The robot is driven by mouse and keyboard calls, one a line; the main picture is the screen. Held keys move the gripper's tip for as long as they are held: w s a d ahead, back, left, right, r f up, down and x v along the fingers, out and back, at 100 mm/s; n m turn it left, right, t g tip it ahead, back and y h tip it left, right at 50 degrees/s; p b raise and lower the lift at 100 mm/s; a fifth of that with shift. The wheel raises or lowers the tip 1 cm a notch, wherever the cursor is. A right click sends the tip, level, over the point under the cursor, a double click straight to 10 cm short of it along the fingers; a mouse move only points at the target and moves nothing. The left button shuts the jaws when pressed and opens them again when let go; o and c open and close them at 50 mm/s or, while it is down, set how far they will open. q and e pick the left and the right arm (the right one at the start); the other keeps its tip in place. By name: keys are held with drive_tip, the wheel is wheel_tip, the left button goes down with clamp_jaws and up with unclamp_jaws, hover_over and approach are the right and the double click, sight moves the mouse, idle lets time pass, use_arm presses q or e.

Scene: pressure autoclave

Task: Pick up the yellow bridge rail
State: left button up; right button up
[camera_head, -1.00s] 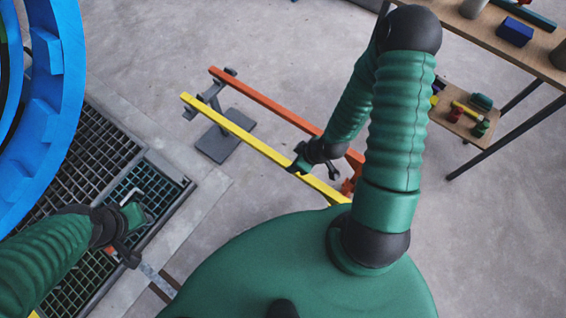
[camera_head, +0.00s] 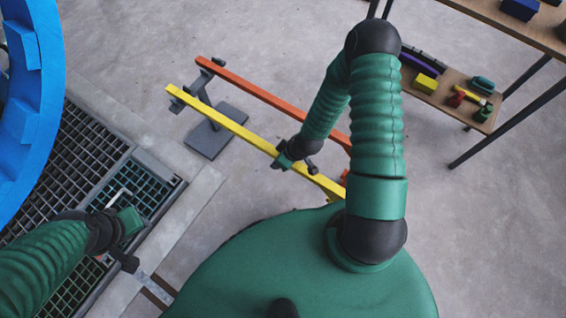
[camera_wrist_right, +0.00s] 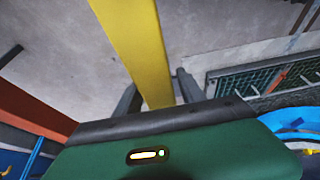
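The yellow bridge rail (camera_head: 222,122) runs diagonally across the middle of the head view, its far end on a grey stand and its near end partly hidden by my body. My right gripper (camera_head: 297,164) is at the rail, toward its near end. In the right wrist view the yellow rail (camera_wrist_right: 138,45) passes between the two dark fingers of my right gripper (camera_wrist_right: 156,82), which are apart with a gap beside the rail. My left gripper (camera_head: 128,238) is over the grating edge at lower left, away from the rail; its finger opening is unclear.
An orange rail (camera_head: 265,95) runs alongside the yellow one. The grey stand (camera_head: 213,128) has a flat foot. A blue ring (camera_head: 35,115) stands at left beside the floor grating (camera_head: 85,150). A wooden table with a lower shelf (camera_head: 452,110) bears several objects at right. Open concrete floor lies between.

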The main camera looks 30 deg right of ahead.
drive_tip(key=shift+a, duration=0.1)
clamp_jaws()
idle(1.1)
